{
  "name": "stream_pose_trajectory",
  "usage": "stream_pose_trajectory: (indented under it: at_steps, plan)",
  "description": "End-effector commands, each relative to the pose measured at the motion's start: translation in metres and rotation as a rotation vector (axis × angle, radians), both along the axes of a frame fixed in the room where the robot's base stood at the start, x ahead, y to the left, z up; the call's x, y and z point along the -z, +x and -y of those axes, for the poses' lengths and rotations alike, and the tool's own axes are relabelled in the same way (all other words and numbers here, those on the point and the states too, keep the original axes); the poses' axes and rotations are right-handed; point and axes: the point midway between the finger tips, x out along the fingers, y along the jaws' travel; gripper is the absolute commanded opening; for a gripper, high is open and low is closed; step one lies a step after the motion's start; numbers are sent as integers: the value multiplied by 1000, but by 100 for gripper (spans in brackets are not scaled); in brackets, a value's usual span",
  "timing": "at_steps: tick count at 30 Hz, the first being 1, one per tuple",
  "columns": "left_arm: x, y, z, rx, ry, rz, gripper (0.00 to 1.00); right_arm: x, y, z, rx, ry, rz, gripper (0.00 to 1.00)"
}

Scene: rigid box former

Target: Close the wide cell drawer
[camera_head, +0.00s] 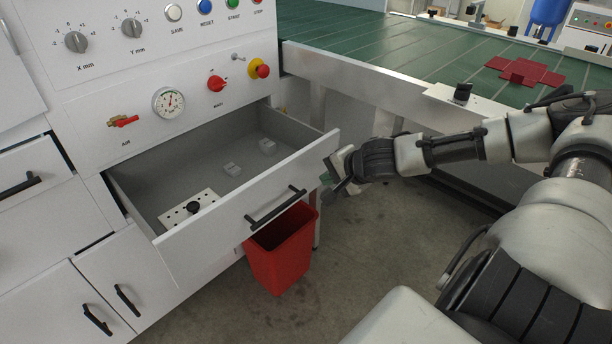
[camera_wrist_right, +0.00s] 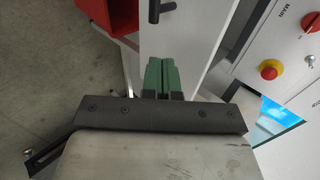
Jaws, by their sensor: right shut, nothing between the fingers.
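The wide cell drawer (camera_head: 240,215) is pulled out from the white cabinet, under the gauge and knobs. Its black bar handle (camera_head: 276,207) is on the front panel, which also shows in the right wrist view (camera_wrist_right: 182,45). A perforated plate with a black knob (camera_head: 188,207) and two small grey blocks lie inside. My right gripper (camera_head: 328,180) is at the right end of the drawer front, its green fingers (camera_wrist_right: 161,76) shut with nothing between them. The fingertips overlap the front panel in the wrist view; I cannot tell whether they touch it. My left gripper is not in view.
A red bin (camera_head: 283,252) stands on the floor below the drawer's right end. A green-topped table (camera_head: 400,50) with a metal frame is at the back right. Open floor lies in front.

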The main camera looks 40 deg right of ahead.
Motion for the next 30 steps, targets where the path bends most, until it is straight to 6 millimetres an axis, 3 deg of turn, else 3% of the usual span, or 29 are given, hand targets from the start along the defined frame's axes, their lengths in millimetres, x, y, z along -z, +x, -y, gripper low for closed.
stream_pose_trajectory:
  at_steps: [11, 21, 30]
  plan:
    - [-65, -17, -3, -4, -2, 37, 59, 34, 36, -4, 2, 11, 6, 0]
    - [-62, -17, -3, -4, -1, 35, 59, 32, 68, -5, 1, 2, 4, 0]
    - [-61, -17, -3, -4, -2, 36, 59, 32, 74, -6, -1, 0, 0, 0]
